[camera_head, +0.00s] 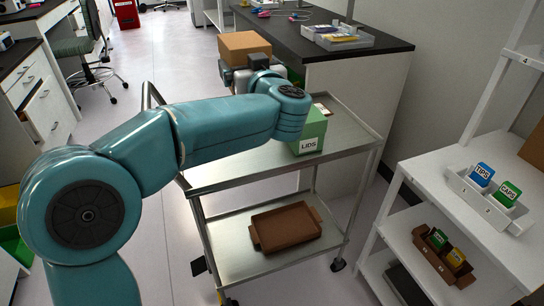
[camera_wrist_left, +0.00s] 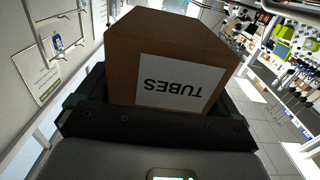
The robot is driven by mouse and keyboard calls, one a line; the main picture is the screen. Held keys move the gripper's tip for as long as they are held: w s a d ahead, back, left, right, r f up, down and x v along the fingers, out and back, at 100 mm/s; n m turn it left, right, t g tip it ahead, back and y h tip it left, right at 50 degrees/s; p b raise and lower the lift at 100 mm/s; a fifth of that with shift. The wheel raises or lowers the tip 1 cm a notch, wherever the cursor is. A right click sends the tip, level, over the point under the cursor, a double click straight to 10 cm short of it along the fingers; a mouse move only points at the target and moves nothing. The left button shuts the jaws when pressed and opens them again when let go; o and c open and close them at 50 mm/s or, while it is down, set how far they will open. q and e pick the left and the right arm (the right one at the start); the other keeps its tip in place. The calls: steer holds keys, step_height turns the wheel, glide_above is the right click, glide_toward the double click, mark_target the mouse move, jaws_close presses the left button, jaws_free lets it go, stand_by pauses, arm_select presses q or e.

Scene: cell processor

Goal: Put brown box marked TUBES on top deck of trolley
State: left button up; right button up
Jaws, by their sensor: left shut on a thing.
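The brown box (camera_head: 243,46) is held up in my left gripper (camera_head: 246,70), above the far end of the trolley. In the left wrist view the box (camera_wrist_left: 165,45) fills the space between the dark jaws, and its white TUBES label (camera_wrist_left: 178,84) appears upside down. My left gripper is shut on the box. The trolley (camera_head: 245,170) is metal with two decks; its top deck is partly hidden by my left arm. My right gripper is not in view.
A green LIDS box (camera_head: 309,132) stands on the right of the top deck, with a small flat brown-edged item (camera_head: 322,106) behind it. A brown tray (camera_head: 286,227) lies on the lower deck. A dark-topped bench (camera_head: 320,42) stands behind; a white shelf (camera_head: 465,215) with small labelled boxes stands right.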

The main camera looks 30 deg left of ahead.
arm_select(q)
steer(key=shift+s+a+f+b, duration=0.1)
steer(key=shift+s+f+b, duration=0.1)
steer(key=shift+s+b, duration=0.1)
steer(key=shift+f, duration=0.15)
step_height(320, 180, down, 20)
steer(key=b, duration=0.9)
steer(key=shift+a+r, duration=0.1)
steer(key=shift+r, duration=0.25)
steer(key=o, duration=1.1)
steer(key=p+v, duration=0.2)
steer(key=v, duration=1)
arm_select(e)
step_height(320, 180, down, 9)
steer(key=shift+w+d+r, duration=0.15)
